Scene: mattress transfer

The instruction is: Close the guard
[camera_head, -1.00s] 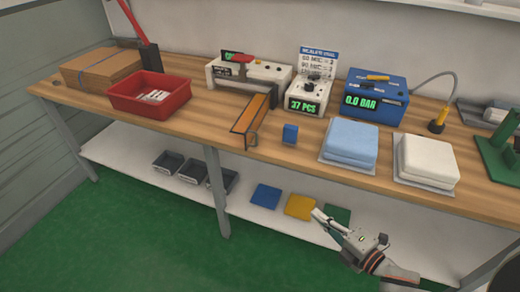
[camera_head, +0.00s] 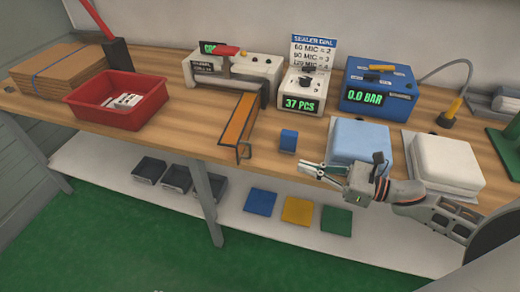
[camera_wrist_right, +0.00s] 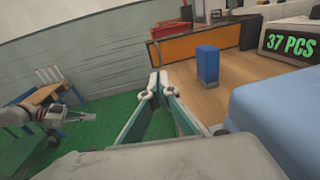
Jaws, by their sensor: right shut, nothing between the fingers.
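The guard looks like the orange panel (camera_head: 238,125) with a dark frame. It stands swung out from the white sealer (camera_head: 232,74) toward the table's front edge, with a small handle at its near end. The panel also shows in the right wrist view (camera_wrist_right: 195,43), beyond a blue block. My right gripper (camera_head: 306,170) is shut and empty, at the front edge of the table, right of the panel and apart from it. It also shows in the wrist view (camera_wrist_right: 157,88). My left gripper (camera_wrist_right: 84,117) is small at the left of the wrist view; its jaws are unclear.
A blue block (camera_head: 289,140) stands between the panel and a light-blue pad stack (camera_head: 361,142). A white pad stack (camera_head: 445,161) lies further right. A red bin (camera_head: 115,104) is left of the panel, with clear wood between. A dial box (camera_head: 302,92) stands behind.

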